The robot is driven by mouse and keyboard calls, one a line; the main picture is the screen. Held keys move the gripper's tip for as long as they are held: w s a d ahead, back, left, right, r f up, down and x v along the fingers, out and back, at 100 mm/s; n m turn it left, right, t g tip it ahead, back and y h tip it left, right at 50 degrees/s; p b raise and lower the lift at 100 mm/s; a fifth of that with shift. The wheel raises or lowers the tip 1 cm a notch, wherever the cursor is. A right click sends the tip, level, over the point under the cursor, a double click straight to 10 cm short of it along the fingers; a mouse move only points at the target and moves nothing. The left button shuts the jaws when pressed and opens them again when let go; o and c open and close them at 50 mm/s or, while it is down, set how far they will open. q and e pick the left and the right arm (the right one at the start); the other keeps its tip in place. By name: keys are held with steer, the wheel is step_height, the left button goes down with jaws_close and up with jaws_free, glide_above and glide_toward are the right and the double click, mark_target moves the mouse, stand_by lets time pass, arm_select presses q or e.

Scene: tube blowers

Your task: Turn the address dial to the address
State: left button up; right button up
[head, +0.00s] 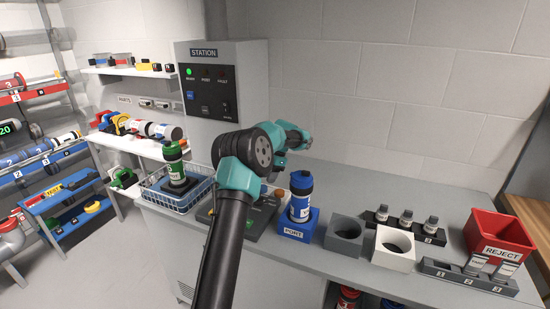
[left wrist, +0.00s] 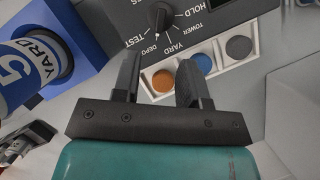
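The address dial (left wrist: 160,18) is a black knob with a white pointer mark at the top of the left wrist view. Labels including HOLD, TOWER, YARD, DEPOT and TEST surround it. The white mark points down, towards DEPOT. My left gripper (left wrist: 157,62) is open and empty, its fingers apart just below the dial and not around it. In the head view my left arm hides the dial and fingertips. A blue carrier (head: 300,196) stands upright in the blue PORT block (head: 296,228); its label reads YARD 5 in the left wrist view (left wrist: 22,72). My right gripper is not in view.
A white tray with orange, blue and grey discs (left wrist: 206,62) lies under my fingers. The station cabinet (head: 222,80) shows a green lamp. A blue basket (head: 165,193) holds a green carrier (head: 174,165). Grey and white blocks (head: 393,247) and a red REJECT bin (head: 498,232) stand right.

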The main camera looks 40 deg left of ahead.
arm_select(q)
steer(key=v, duration=0.8)
